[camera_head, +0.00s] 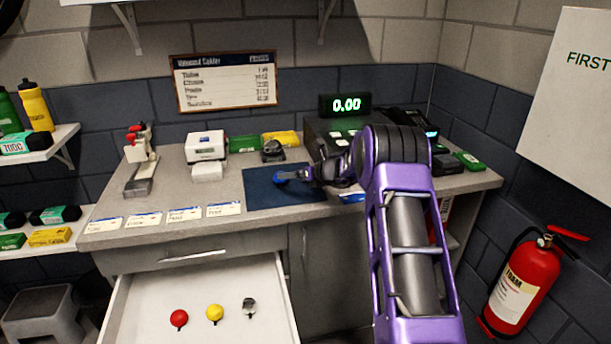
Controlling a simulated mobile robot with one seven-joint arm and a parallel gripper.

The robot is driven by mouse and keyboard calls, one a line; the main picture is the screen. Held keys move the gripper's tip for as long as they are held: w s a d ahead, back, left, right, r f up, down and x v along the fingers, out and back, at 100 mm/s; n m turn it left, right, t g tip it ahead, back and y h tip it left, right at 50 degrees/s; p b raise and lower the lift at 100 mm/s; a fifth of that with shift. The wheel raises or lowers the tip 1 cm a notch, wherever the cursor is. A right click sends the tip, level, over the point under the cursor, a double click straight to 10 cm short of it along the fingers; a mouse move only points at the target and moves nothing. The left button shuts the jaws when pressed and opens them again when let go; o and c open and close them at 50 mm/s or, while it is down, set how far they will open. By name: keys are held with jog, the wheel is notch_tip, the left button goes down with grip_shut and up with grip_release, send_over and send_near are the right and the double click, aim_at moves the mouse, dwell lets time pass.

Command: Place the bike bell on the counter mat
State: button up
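Red (179,318), yellow (214,313) and silver (249,307) bells are in the open drawer.
The white drawer (140,299) is pulled out below the counter. Price cards (184,214) line the counter's front left edge. A black dome-topped item (272,150) and a white machine (206,146) stand behind the mat. The cash register (318,135) is at the back right.

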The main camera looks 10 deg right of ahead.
jog(key=v, duration=0.6)
jog(key=shift+w, duration=0.1)
